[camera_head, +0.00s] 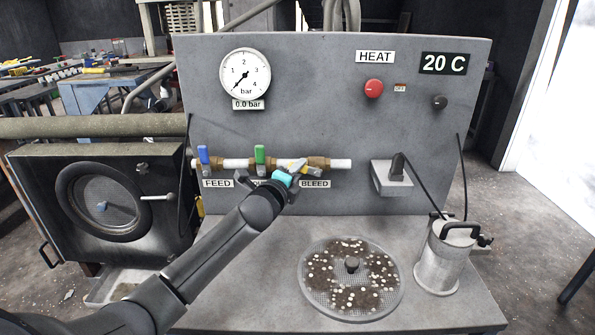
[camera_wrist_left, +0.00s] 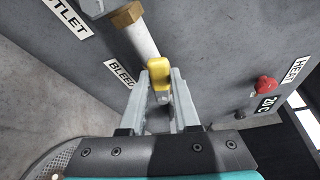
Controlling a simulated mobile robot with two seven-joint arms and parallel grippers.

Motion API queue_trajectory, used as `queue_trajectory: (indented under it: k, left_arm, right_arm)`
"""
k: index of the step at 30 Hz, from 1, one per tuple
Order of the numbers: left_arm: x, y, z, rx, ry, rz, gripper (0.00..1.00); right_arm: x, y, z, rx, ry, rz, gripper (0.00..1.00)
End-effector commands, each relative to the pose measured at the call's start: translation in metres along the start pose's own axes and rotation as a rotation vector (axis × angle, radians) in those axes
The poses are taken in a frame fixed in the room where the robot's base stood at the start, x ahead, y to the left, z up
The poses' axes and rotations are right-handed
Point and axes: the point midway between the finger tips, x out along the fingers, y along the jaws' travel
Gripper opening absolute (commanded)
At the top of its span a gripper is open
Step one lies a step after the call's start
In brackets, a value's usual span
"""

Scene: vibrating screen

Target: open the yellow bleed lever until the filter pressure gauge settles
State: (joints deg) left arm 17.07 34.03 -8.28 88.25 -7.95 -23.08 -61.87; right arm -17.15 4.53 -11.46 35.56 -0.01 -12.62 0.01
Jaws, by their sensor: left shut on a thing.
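The yellow bleed lever (camera_head: 292,166) is on the right part of the pipe, above the BLEED label (camera_head: 314,184). My left gripper (camera_head: 297,172) is at the lever and partly hides it. In the left wrist view my left gripper (camera_wrist_left: 160,84) is shut on the yellow lever (camera_wrist_left: 159,69), whose end shows between the fingertips. The lever's exact angle is hard to tell. The filter pressure gauge (camera_head: 245,74) has its needle at the low end of the dial, and its readout (camera_head: 248,104) says 0.0 bar. My right gripper is not in view.
A blue lever (camera_head: 203,155) and a green lever (camera_head: 260,154) stand upright on the same pipe. A red HEAT knob (camera_head: 374,88) is higher on the panel. A round screen (camera_head: 350,305) with pellets and a metal canister (camera_head: 441,262) stand on the bench below.

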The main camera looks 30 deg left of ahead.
Motion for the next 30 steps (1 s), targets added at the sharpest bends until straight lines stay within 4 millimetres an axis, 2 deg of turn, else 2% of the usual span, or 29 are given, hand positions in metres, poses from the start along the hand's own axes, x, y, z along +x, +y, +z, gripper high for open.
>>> queue_trajectory:
  k: [1,4,5,30]
  left_arm:
    - [-0.0001,0.0001,0.0,0.0,0.0,0.0,0.12]
    - [-0.0001,0.0001,0.0,0.0,0.0,0.0,0.0]
    - [-0.0001,0.0001,0.0,0.0,0.0,0.0,0.0]
    - [-0.0001,0.0003,0.0002,0.001,0.0,0.001,0.0]
  right_arm:
    - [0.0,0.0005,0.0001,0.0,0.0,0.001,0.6]
    - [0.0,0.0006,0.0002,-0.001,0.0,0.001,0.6]
    - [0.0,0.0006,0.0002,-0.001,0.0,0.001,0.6]
    - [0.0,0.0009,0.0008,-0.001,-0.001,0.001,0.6]
